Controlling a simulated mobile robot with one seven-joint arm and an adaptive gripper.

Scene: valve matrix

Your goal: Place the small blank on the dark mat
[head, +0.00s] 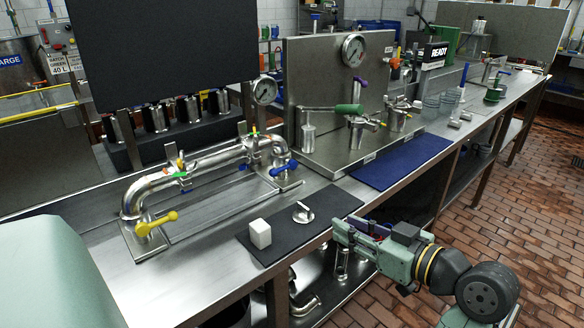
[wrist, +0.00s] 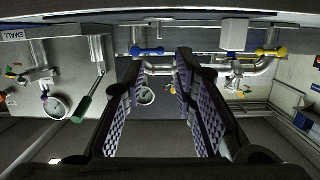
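The dark mat (head: 270,239) lies on the steel bench near its front edge. A small round metal piece with an upright tab (head: 303,213), which looks like a blank, rests on its right half. I cannot tell its size class, and I cannot make it out clearly in the wrist view. A white block (head: 260,234) stands on the mat to its left; the block also shows in the wrist view (wrist: 235,33). My gripper (head: 347,232) is by the bench's front edge, right of the mat. In the wrist view its two padded fingers (wrist: 158,65) are apart with nothing between them.
A bent pipe (head: 200,163) with a yellow handle (head: 157,222) and a blue handle (head: 284,168) stands behind the mat. A fixture with a green-handled lever (head: 345,109) stands further right. A blue mat (head: 400,160) lies bare on the bench. A "SMALL" label (wrist: 13,34) shows in the wrist view.

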